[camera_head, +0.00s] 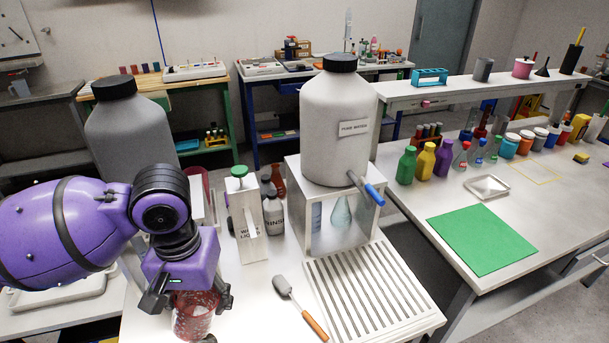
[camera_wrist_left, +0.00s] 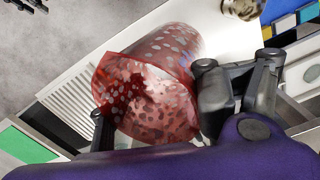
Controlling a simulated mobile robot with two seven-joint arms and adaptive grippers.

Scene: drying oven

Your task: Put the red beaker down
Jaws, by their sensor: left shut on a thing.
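The red beaker (camera_head: 193,318) is a translucent red vessel with a speckled pattern, at the bottom left of the head view. My left gripper (camera_head: 190,296) comes down over it from above, with its fingers shut on the beaker's upper part. In the left wrist view the beaker (camera_wrist_left: 150,85) lies between the two dark fingers of the gripper (camera_wrist_left: 155,115). The beaker is over the white bench (camera_head: 240,310); I cannot tell whether its base touches the surface. My right gripper is not in view.
A brush with a wooden handle (camera_head: 300,310) lies right of the beaker, beside a slatted drain rack (camera_head: 365,290). A white box with a green knob (camera_head: 245,220) and bottles (camera_head: 273,212) stand behind. A large grey container (camera_head: 335,120) sits on a stand. A green mat (camera_head: 482,240) lies right.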

